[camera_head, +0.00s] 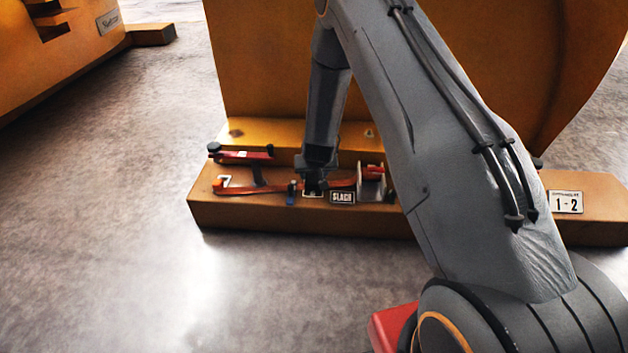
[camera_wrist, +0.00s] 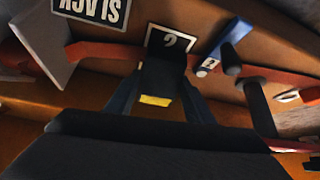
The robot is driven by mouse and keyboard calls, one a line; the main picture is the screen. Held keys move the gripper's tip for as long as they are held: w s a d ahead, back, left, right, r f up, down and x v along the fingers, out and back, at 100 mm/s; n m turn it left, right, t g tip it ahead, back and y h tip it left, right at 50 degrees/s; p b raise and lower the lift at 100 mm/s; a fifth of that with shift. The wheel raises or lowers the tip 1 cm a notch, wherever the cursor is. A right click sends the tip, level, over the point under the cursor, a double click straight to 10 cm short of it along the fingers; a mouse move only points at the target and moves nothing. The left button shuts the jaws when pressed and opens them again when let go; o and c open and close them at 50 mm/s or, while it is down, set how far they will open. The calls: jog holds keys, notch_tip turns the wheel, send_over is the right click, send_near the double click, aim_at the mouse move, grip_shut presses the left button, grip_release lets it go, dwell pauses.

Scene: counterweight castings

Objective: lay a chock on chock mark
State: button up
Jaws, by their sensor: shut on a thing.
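A black block with a yellow strip (camera_wrist: 157,88), seemingly the chock, is between the two dark fingers of my gripper (camera_wrist: 157,97). My gripper is shut on it; in the head view, my gripper (camera_head: 316,184) is low over the wooden beam, and the block is hard to make out. In the head view the plate (camera_head: 313,195) is partly hidden by my gripper.
The brown beam (camera_head: 250,216) carries a red strip (camera_head: 255,190), a SLACK label (camera_head: 342,197), a grey bracket (camera_head: 371,188) and a blue piece (camera_head: 291,197) close to my gripper. A large yellow casting (camera_head: 265,70) stands behind. The floor at left (camera_head: 110,220) is clear.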

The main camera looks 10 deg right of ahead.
jog(key=shift+f, duration=0.85)
jog(key=shift+r, duration=0.1)
jog(key=o, duration=1.3)
